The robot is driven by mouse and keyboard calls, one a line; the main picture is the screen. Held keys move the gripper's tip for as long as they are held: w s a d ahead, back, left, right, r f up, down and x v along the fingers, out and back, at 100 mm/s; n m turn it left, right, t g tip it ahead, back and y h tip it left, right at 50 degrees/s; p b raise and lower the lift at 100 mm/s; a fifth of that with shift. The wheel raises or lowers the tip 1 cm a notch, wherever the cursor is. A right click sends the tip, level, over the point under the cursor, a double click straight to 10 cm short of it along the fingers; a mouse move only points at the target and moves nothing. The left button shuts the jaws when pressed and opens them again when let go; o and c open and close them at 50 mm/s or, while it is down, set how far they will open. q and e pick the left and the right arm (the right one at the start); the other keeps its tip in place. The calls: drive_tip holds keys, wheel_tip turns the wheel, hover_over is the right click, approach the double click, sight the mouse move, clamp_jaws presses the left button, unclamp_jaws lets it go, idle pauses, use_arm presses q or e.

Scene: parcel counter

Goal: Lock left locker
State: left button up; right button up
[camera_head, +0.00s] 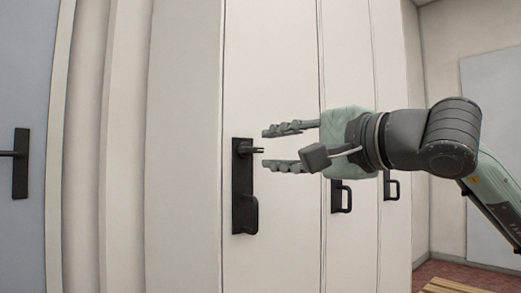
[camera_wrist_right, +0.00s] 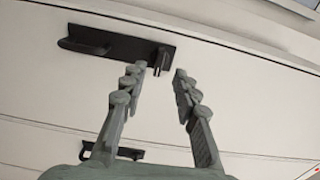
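The left locker (camera_head: 275,80) is a pale, closed door with a black lock plate (camera_head: 242,190). A small dark key-like piece (camera_head: 256,150) sticks out sideways from the plate's top, and a looped handle (camera_head: 250,214) is at its bottom. My right gripper (camera_head: 266,148) is open and empty, its fingers pointing left, one above and one below the level of the key. In the right wrist view the lock plate (camera_wrist_right: 115,44) lies ahead, and the key (camera_wrist_right: 160,62) shows between the open fingertips (camera_wrist_right: 157,74). I cannot tell whether they touch. My left gripper is not in view.
More locker doors with black handles stand to the right, one handle (camera_head: 341,197) just below my right gripper and another (camera_head: 391,186) farther right. A blue door (camera_head: 22,90) with a black handle is at the far left. A wooden slatted surface (camera_head: 455,286) shows at the bottom right.

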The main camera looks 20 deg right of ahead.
drive_tip(key=v, duration=0.6)
idle(0.3)
